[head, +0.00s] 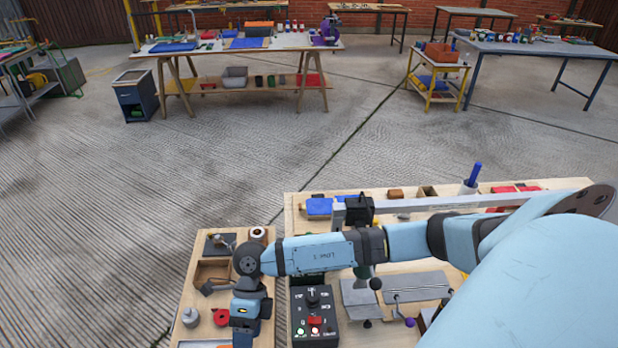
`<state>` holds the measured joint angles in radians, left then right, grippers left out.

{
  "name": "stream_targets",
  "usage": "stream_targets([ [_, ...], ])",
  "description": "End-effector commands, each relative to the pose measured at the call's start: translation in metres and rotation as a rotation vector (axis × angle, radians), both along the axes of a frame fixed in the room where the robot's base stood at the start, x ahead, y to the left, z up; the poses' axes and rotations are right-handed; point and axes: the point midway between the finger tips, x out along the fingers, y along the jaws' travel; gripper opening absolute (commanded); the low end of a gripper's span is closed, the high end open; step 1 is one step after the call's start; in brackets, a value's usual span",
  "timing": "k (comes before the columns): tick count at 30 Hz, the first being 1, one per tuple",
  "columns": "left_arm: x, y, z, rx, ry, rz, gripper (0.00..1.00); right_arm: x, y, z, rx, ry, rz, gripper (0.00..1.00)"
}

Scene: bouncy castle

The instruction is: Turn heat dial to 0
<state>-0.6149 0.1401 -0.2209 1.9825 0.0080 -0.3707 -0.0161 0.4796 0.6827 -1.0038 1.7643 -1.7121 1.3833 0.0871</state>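A black control box (315,328) sits at the left edge of the right-hand workbench. It carries a black knob (312,296), probably the heat dial, with small white markings around it that are too small to read. Below the knob are a red switch and small lit or coloured buttons. My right arm comes in from the right and reaches across above the box. My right gripper (246,312) hangs left of the box, over the smaller wooden board, apart from the knob. Its fingers are seen from above and mostly hidden. My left gripper is out of view.
The smaller board (183,275) holds a wooden tray, a grey weight (191,317) and a red part (220,317). Metal plates (415,286) and a long rail lie on the right-hand bench. Open concrete floor lies beyond, with other worktables at the back.

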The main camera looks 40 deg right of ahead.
Motion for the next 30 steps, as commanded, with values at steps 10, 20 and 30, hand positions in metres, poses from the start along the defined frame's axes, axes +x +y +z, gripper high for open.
stream_targets([
  [10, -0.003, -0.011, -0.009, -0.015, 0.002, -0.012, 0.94, 0.065, -0.167, 0.007, -0.721, -0.137, 0.176, 0.6],
  [20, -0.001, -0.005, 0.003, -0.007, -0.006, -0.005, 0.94, 0.053, -0.186, -0.03, -0.753, -0.135, 0.18, 0.6],
  [30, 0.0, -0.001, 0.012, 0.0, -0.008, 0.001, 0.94, 0.034, -0.203, -0.093, -0.751, -0.137, 0.179, 0.6],
])
